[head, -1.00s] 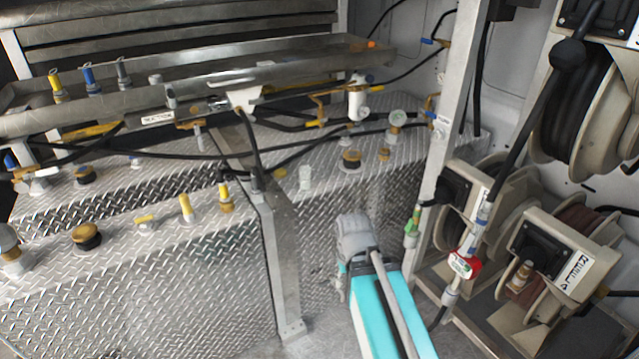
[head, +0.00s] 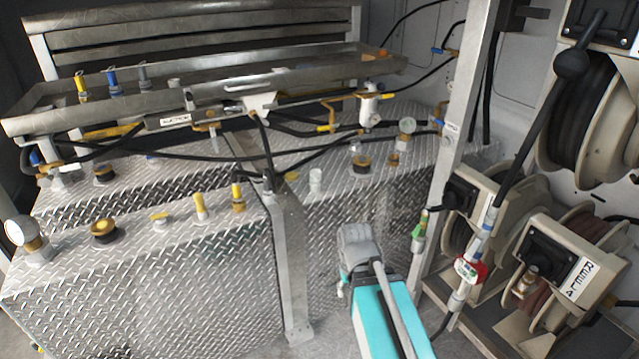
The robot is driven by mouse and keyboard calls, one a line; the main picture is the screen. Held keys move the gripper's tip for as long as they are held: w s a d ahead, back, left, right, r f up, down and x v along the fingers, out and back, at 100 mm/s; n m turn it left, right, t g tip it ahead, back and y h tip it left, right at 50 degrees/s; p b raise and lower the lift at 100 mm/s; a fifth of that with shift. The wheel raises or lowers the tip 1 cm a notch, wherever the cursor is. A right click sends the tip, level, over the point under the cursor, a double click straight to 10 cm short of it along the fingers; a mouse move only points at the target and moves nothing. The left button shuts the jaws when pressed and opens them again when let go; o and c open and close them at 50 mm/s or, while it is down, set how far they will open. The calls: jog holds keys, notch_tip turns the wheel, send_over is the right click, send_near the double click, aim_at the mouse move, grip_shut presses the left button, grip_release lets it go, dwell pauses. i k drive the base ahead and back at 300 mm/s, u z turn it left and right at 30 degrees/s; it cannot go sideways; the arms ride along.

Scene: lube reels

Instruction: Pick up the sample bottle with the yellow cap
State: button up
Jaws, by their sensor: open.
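A small upright piece with a yellow top (head: 81,88) stands at the left of the long metal tray, in a row with a blue-topped one (head: 113,80) and a grey-topped one (head: 142,76). It may be the sample bottle, but it is too small to tell. Other yellow-topped pieces, one slim (head: 200,206) and one darker below (head: 237,197), stand on the diamond-plate tank top. The grey end (head: 357,245) of my teal arm is low in the middle, well right of and nearer than the tray. My gripper cannot be made out.
The metal tray (head: 220,88) runs above the tanks, with hoses and valves beneath. A metal post (head: 292,265) stands between the tank faces, left of my arm. Hose reels (head: 570,265) and an upright beam (head: 455,130) fill the right side. A clear container (head: 316,181) stands near the post.

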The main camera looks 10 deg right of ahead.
aim_at(316, 181)
jog(key=u, duration=0.1)
jog(key=i, duration=0.95)
jog(key=z, duration=2.15)
